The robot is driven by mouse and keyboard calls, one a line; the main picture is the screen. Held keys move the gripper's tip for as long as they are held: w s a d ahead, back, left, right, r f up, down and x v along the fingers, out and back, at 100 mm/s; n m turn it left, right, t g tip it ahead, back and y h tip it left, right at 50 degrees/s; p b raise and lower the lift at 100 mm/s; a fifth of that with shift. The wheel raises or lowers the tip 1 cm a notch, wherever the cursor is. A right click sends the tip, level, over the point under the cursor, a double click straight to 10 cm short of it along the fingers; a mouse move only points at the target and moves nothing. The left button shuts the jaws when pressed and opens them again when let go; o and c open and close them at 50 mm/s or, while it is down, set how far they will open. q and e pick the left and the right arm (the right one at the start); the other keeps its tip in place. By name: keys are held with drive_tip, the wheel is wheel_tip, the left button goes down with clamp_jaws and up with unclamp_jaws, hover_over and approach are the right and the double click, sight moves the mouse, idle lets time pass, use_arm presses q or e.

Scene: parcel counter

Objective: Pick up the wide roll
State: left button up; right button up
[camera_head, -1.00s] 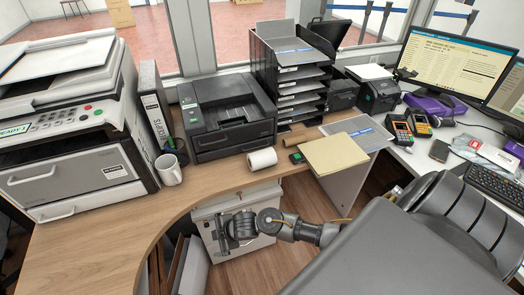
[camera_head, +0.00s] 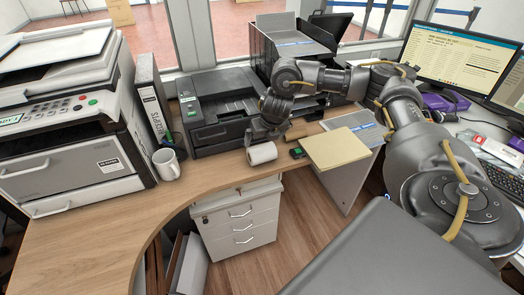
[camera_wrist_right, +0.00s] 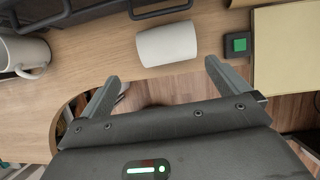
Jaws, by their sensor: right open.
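The wide roll, a white paper roll (camera_head: 262,153), lies on its side near the front edge of the wooden counter (camera_head: 92,220). In the right wrist view the white roll (camera_wrist_right: 167,45) lies just beyond the fingertips, roughly centred between them. My right gripper (camera_head: 264,132) points down right over the roll and partly covers its upper side in the head view. In the right wrist view the right gripper (camera_wrist_right: 160,76) is open and empty, its fingers spread wider than the roll. My left gripper is out of view.
A black printer (camera_head: 215,135) stands behind the roll. A white mug (camera_head: 167,164) stands left. The counter between mug and roll is clear.

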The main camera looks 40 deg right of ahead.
sight(262, 147)
drive_tip(key=x, duration=0.2)
drive_tip(key=d+x, duration=0.1)
drive_tip(key=x, duration=0.2)
drive_tip(key=shift+d, duration=0.15)
drive_tip(key=shift+w+f, duration=0.2)
drive_tip(key=shift+f, duration=0.15)
drive_tip(key=x, duration=0.2)
drive_tip(key=p+x, duration=0.1)
drive_tip(key=x, duration=0.1)
drive_tip(key=shift+w+d+f, duration=0.1)
drive_tip(key=shift+w+f, duration=0.05)
drive_tip(key=shift+w, duration=0.15)
drive_tip(key=c, duration=0.9)
drive_tip(key=shift+o, duration=0.2)
